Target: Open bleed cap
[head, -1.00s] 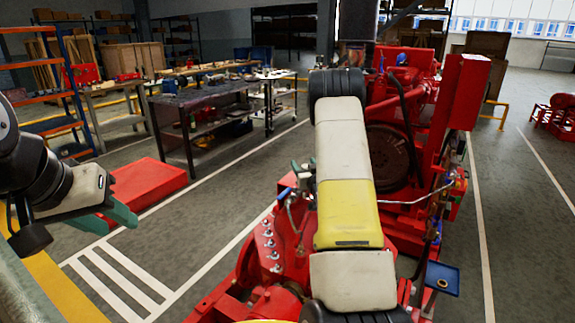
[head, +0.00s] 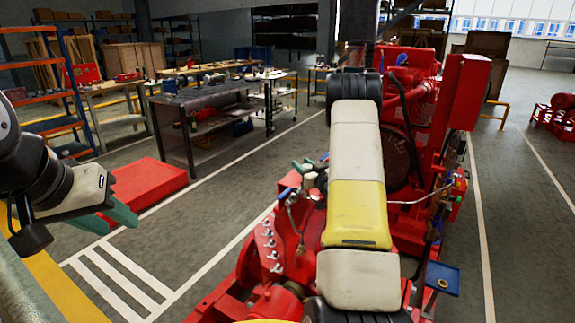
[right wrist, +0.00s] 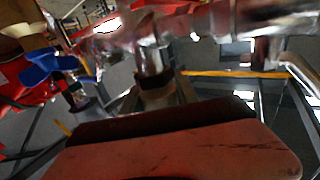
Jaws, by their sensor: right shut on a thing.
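My right gripper (head: 307,166) is beside the pumpset's red panel and pipework, its tip partly hidden by my arm. In the right wrist view, a silver cylindrical fitting (right wrist: 152,66), which I take to be the bleed cap, stands upright in the middle under a blurred metal pipe. The gripper is shut on it, though the contact itself is unclear. A blue lever (right wrist: 48,66) is to its left; a blue handle also shows in the head view (head: 284,193). My left gripper (head: 110,218) is open and empty at the left, away from the pumpset.
The red diesel pumpset (head: 465,90) fills the centre and right, with a small blue tray (head: 442,279) on its right side. A red block (head: 148,187) lies on the floor at the left. Workbenches (head: 205,98) stand behind it. The floor between is clear.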

